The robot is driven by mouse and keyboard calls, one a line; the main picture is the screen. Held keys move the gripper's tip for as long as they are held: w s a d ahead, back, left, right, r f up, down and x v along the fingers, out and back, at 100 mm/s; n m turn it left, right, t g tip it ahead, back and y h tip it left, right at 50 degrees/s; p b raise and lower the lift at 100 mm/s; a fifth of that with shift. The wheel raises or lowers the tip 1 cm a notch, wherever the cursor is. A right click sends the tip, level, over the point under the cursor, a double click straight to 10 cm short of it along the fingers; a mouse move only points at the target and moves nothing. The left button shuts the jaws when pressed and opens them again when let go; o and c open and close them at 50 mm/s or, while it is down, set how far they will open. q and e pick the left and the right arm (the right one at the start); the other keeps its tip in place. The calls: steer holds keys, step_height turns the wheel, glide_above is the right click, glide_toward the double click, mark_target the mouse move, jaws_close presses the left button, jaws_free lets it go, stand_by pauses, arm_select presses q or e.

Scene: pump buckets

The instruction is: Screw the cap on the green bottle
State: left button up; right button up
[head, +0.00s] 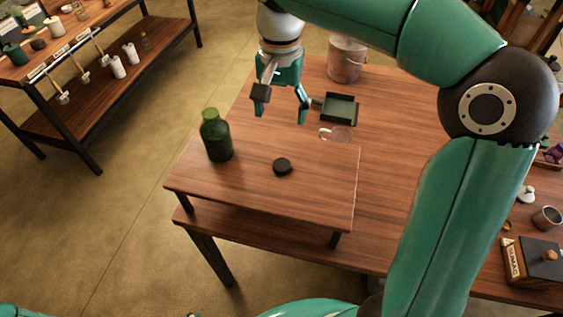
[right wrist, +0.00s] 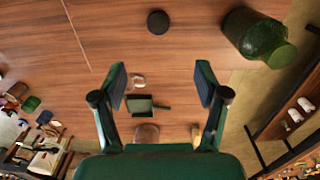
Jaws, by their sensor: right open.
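The green bottle (head: 218,143) stands upright on a raised wooden stand (head: 320,190), near its left side, with no dark cap on its neck. It also shows in the right wrist view (right wrist: 250,32). The round black cap (head: 282,167) lies on the stand to the right of the bottle, apart from it; it shows in the right wrist view (right wrist: 158,22). My right gripper (head: 281,108) is open and empty, above and behind the bottle and cap. Its two fingers show spread in the right wrist view (right wrist: 161,80). My left gripper is not in view.
Behind the stand are a dark green square tray (head: 338,107), a clear glass cup (head: 340,133) and a metal bucket (head: 345,60). A dark box (head: 535,262) and a metal cup (head: 546,218) are at the right. The stand's front right is clear.

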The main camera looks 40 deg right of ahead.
glide_above(281, 164)
step_height(281, 164, down, 10)
steer(key=shift+f, duration=0.25)
steer(key=shift+f, duration=0.1)
steer(key=shift+f, duration=2.5)
steer(key=c, duration=0.8)
